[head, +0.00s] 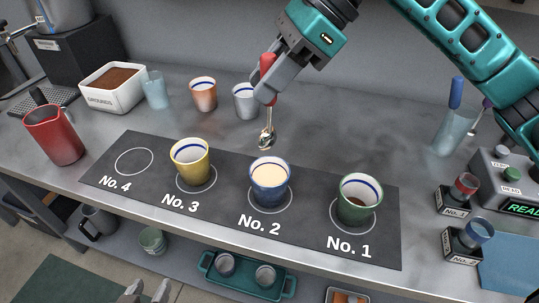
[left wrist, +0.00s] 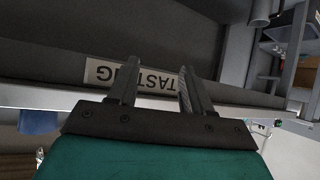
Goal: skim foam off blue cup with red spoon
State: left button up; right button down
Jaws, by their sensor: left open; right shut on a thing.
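The blue cup (head: 269,194) stands upright on the No. 2 ring of the dark mat, with a pale cream, foam-like surface inside. My right gripper (head: 266,94) is shut on the red spoon (head: 267,67), with its metal bowl hanging down. In the head view the bowl appears just above and behind the blue cup's rim, apart from it. The gripper hides part of the handle. My left gripper (head: 147,289) shows only its fingertips at the bottom edge; in the left wrist view its fingers (left wrist: 154,92) are apart and empty.
On the mat (head: 310,223), a yellow cup (head: 191,166) stands at No. 3 and a green cup (head: 356,205) at No. 1; No. 4 is empty. A red pitcher (head: 54,137), grounds box (head: 113,92), clear glasses and spare cups stand around. A control box (head: 510,180) is at right.

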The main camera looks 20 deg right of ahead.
jog(key=p, duration=0.4)
jog(key=shift+r, duration=0.3)
jog(key=shift+f+p, duration=0.2)
jog(key=shift+p, duration=1)
jog(key=shift+s+f+p, duration=0.1)
jog(key=shift+f+p, duration=0.15)
jog(key=shift+p, duration=0.05)
pick_arm(q)
jog(key=shift+y, duration=0.5)
jog(key=a+r, duration=0.1)
jog(key=s+a+r, duration=0.1)
jog(key=r, duration=0.1)
jog(key=shift+s+a+r, duration=0.1)
jog(key=shift+s+a, duration=0.15)
jog(key=shift+a, duration=0.15)
pick_arm(e)
jog(key=shift+f, duration=0.1)
